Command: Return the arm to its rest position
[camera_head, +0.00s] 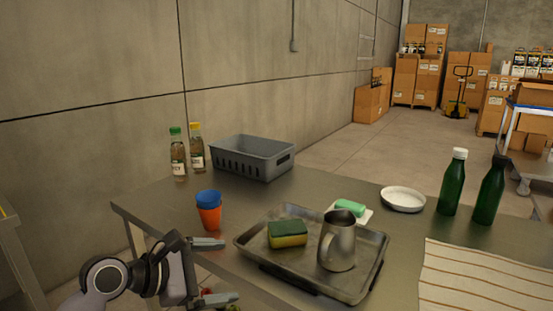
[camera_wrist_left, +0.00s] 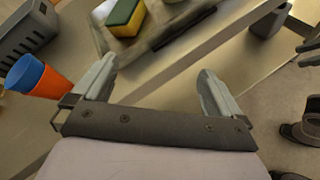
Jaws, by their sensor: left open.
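My left gripper (camera_head: 222,271) is at the lower left of the head view, beside the table's near left edge. Its two fingers stand apart with nothing between them. In the left wrist view the gripper (camera_wrist_left: 155,88) is also open and empty, with the table edge beyond the fingers. The nearest objects are stacked orange and blue cups (camera_head: 208,210) and a metal tray (camera_head: 262,258) holding a yellow-green sponge (camera_head: 288,234) and a metal mug (camera_head: 337,243). My right gripper cannot be made out in the head view.
A grey basket (camera_head: 252,160) and two small bottles (camera_head: 178,154) stand at the back left. Open floor lies beyond the table.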

